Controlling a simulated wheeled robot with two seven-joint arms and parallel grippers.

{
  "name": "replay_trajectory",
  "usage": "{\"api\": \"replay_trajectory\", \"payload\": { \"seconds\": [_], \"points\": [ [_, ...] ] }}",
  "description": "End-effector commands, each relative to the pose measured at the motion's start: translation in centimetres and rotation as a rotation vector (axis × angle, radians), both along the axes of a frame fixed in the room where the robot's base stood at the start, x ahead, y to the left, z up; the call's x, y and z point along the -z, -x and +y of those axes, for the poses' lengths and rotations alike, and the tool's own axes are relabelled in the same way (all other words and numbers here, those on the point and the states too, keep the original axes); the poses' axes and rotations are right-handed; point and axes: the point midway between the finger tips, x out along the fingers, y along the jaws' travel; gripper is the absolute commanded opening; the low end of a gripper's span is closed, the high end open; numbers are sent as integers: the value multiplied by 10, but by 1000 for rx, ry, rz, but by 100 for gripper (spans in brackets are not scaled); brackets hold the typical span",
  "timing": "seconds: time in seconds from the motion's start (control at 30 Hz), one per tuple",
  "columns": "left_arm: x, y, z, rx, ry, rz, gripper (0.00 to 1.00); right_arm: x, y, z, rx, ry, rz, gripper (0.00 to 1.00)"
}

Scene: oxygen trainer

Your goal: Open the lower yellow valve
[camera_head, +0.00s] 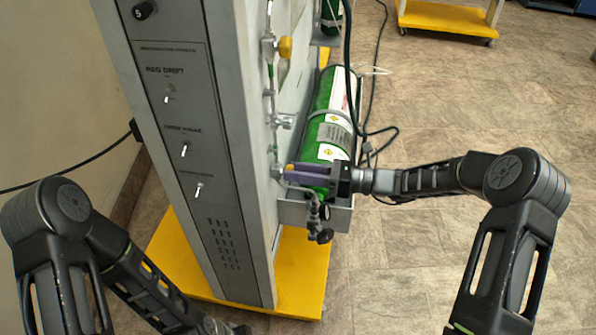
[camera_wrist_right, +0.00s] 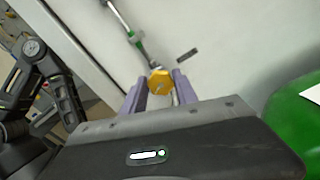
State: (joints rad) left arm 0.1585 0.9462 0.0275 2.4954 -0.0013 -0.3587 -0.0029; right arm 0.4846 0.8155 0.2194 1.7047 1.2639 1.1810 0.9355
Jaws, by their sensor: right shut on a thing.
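The lower yellow valve (camera_wrist_right: 159,82) shows in the right wrist view as a small yellow knob between the tips of two purple fingers. My right gripper (camera_wrist_right: 160,88) is shut on it, one finger on each side. In the head view my right gripper (camera_head: 289,172) reaches in from the right, in front of the green cylinder, to the pipe on the panel's side. There the fingers mostly hide the lower valve. The upper yellow valve (camera_head: 285,47) sits higher on the same pipework, clear of the gripper. My left arm is at the lower left, its gripper out of frame.
The grey panel (camera_head: 185,130) with several switches rises on a yellow base (camera_head: 300,270). Black hoses hang behind the cylinder. A dark knob (camera_head: 321,236) is just below the gripper. Floor at right is open.

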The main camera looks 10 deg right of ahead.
Motion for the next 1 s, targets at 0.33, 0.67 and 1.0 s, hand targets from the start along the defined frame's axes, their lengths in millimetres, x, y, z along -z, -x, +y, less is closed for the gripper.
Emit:
{"api": "replay_trajectory", "payload": {
  "seconds": [0.33, 0.67, 1.0],
  "points": [
    [6, 0, 0, 0, 0, 0, 57, 1, 1, 0, 1, 44, -133, 0],
    [17, 0, 0, -1, 0, 0, 57, 2, 2, 0, 2, 129, -395, 0],
    [35, 0, 0, -3, 0, 1, 57, 3, 3, 1, 1, 230, -703, 0]
  ]
}}
